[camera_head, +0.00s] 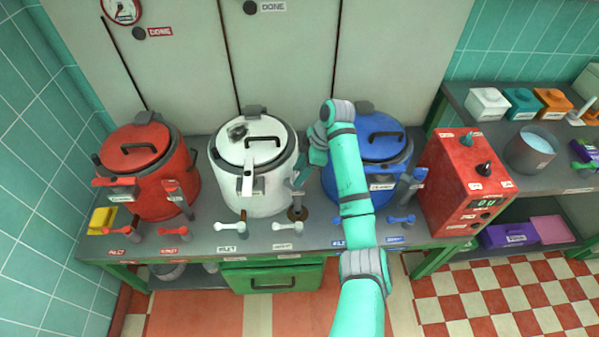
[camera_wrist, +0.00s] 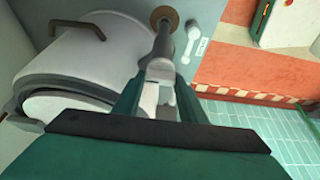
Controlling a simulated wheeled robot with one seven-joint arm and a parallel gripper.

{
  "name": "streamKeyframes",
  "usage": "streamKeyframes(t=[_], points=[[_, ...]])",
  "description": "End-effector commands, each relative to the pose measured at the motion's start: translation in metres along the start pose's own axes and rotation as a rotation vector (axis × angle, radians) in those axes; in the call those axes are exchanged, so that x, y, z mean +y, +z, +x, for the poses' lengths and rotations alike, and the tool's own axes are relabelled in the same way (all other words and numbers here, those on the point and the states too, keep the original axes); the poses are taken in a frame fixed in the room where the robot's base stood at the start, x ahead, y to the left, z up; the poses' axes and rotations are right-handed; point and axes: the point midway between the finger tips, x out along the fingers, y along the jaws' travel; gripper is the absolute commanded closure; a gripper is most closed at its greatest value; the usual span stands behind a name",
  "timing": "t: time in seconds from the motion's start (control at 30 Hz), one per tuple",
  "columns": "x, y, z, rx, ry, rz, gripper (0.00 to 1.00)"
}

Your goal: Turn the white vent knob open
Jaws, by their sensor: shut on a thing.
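The white kettle (camera_head: 252,178) stands in the middle of the bench, its lid on and clamped. To its right a grey post rises from a brown round collar (camera_head: 297,214), with the white vent knob (camera_wrist: 160,72) at its top. My gripper (camera_head: 303,174) reaches down to this spot from the right. In the wrist view my gripper (camera_wrist: 158,92) has a finger on each side of the white knob and is shut on it. The fingers and arm hide most of the knob in the head view. Its label cannot be read.
The blue kettle (camera_head: 378,152) is close to the right, partly behind my arm. The red kettle (camera_head: 150,175) is at left. White levers (camera_head: 287,227) line the bench front; one shows in the wrist view (camera_wrist: 192,40). A red control box (camera_head: 465,190) stands at right.

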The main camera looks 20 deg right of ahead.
Motion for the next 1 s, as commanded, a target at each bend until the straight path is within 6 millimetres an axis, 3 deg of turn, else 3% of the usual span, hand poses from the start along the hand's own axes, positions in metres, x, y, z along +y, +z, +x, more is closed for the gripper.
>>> streamKeyframes(t=[0.5,0.53,0.6,1.0], points=[[-0.0002,-0.0011,0.0,0.001,-0.01,-0.023,0.85],[-0.0002,-0.0011,0.0,0.001,-0.01,-0.023,0.6],[-0.0002,-0.001,0.0,0.0,-0.009,-0.022,0.44],[0.0005,-0.0002,-0.0062,0.0,-0.007,-0.02,0.44]])
